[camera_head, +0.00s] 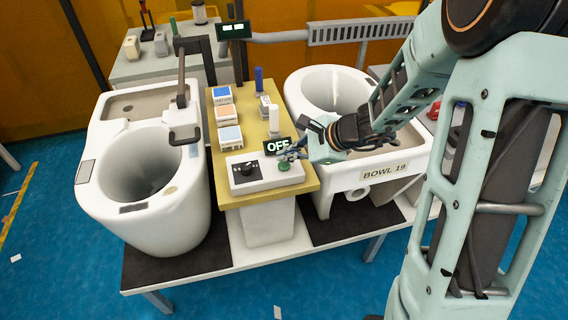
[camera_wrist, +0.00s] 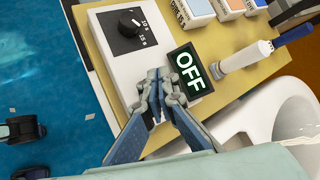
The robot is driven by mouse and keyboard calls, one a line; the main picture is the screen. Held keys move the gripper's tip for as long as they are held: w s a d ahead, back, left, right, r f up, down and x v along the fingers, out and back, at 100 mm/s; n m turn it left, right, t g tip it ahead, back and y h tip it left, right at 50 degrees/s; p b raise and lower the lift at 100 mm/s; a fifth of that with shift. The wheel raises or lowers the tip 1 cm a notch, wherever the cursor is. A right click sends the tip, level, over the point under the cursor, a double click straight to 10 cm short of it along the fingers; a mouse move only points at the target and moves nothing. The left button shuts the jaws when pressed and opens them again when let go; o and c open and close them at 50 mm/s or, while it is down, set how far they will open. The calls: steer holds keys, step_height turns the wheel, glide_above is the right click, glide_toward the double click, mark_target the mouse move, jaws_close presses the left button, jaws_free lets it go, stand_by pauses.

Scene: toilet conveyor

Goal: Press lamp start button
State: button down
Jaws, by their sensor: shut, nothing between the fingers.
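A white control box (camera_head: 262,181) sits at the front of the yellow board, with a black dial (camera_head: 245,169) on its left. A green round button (camera_head: 284,166) shows on its right side. A display (camera_head: 277,146) behind the box reads "OFF"; it also shows in the wrist view (camera_wrist: 190,70). My gripper (camera_head: 289,155) is shut and empty, with its fingertips just above and behind the button. In the wrist view the fingertips (camera_wrist: 160,80) lie over the box beside the display, and the button is hidden. I cannot tell whether they touch it.
White toilet bowls stand left (camera_head: 147,205) and right (camera_head: 335,93) of the yellow board (camera_head: 232,197). The space in front of the box is clear.

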mark_target(286, 165)
steer(key=shift+f+b, duration=0.4)
steer(key=shift+b, duration=0.1)
steer(key=shift+f+b, duration=0.5)
steer(key=shift+b, duration=0.1)
stand_by(0.6)
steer(key=shift+r, duration=0.15)
steer(key=shift+r+p, duration=0.65)
steer(key=shift+r, duration=0.2)
steer(key=shift+r+p, duration=1.9)
steer(key=shift+r, duration=0.65)
steer(key=shift+f, duration=0.1)
